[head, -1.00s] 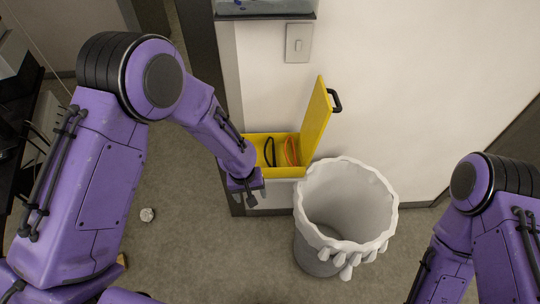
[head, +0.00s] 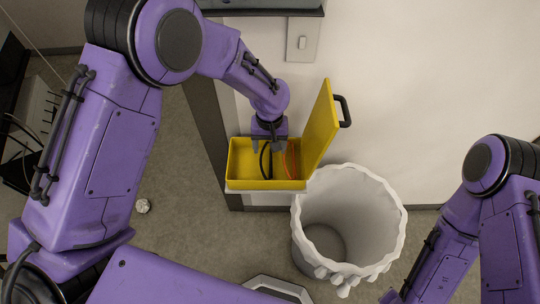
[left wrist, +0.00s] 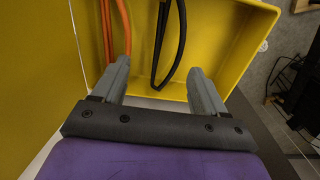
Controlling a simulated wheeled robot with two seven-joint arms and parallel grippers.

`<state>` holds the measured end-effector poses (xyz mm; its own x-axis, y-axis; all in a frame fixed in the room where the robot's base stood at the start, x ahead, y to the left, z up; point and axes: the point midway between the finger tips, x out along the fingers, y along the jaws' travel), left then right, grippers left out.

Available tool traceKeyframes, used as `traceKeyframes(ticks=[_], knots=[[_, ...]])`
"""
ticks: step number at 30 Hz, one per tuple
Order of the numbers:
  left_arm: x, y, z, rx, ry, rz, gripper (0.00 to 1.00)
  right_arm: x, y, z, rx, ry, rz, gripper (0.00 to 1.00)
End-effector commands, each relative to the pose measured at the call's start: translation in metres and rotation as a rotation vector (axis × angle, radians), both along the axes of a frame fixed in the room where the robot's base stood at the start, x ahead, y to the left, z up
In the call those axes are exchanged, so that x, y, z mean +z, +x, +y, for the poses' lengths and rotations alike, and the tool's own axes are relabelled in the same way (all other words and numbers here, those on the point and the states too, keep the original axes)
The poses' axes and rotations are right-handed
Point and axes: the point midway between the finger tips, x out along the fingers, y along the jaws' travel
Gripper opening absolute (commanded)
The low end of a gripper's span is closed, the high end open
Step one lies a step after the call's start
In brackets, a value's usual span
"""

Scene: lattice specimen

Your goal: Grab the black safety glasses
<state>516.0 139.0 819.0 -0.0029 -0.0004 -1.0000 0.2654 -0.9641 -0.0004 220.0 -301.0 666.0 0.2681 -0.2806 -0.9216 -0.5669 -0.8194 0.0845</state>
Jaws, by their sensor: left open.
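The black safety glasses (head: 263,163) lie in the open yellow box (head: 240,173), showing as a thin black curved shape. In the left wrist view the glasses (left wrist: 181,40) are a dark loop ahead of the fingers, against the yellow wall. My left gripper (head: 270,146) is over the box, pointing down, its fingers apart. In the left wrist view the gripper (left wrist: 158,70) is open and empty, with the glasses beyond the gap between the fingertips. Part of the glasses is hidden by the gripper in the head view. My right gripper is out of view.
An orange object (head: 291,160) lies in the box, right of the glasses. The box's raised lid (head: 322,125) with a black handle stands close to the gripper's right. A white bin (head: 340,215) stands to the lower right. A wall is behind.

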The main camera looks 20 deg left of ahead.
Motion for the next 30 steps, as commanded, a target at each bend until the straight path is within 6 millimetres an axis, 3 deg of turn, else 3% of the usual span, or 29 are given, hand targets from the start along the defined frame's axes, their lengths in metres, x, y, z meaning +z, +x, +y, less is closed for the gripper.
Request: traceKeyframes(ticks=[15,22,23,27,30], knots=[[-0.078,-0.004,0.008,0.011,0.001,0.001,0.72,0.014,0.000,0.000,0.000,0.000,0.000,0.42],[-0.081,-0.004,0.008,0.010,0.000,-0.001,0.72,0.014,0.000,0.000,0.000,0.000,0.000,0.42],[-0.081,-0.004,0.008,0.010,0.000,-0.001,0.66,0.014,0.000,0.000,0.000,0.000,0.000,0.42],[-0.081,-0.004,0.007,0.010,0.000,-0.001,0.20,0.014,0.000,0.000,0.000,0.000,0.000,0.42],[-0.081,-0.004,0.007,0.009,0.000,-0.001,0.16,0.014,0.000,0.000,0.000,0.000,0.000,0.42]])
